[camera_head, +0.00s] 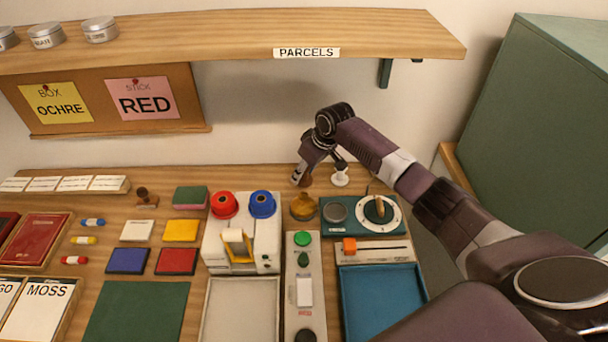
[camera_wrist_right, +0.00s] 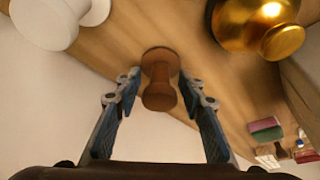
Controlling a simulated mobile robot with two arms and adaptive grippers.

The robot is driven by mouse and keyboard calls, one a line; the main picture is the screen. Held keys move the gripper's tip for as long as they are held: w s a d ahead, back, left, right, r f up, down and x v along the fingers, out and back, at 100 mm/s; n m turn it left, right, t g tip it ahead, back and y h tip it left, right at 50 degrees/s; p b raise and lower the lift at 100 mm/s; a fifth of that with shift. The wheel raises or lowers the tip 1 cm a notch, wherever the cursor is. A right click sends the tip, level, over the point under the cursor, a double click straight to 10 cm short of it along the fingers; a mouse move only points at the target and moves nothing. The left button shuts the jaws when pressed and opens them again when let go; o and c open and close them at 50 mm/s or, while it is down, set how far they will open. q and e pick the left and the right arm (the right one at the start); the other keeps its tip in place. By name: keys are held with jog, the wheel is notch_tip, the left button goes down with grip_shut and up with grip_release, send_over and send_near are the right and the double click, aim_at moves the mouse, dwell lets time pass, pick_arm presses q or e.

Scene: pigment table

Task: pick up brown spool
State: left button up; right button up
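The brown spool (camera_wrist_right: 160,78) stands on the wooden table, and its near end lies between my right gripper's fingertips in the wrist view. In the head view a small part of the brown spool (camera_head: 307,181) shows below the right gripper (camera_head: 316,176). The right gripper (camera_wrist_right: 160,88) is open, with one blue-padded finger on each side of the spool and a visible gap on both sides. A white spool (camera_wrist_right: 60,20) stands beside it, also seen in the head view (camera_head: 340,177). My left gripper is in neither view.
A brass pot (camera_wrist_right: 252,28) stands close to the brown spool; it also shows in the head view (camera_head: 303,207). A green plate with a dial (camera_head: 361,229) lies in front of the white spool. The wall is close behind, with a shelf (camera_head: 230,36) above.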

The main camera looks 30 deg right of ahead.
jog(key=c, duration=0.9)
jog(key=shift+o, duration=0.2)
jog(key=shift+r, duration=0.1)
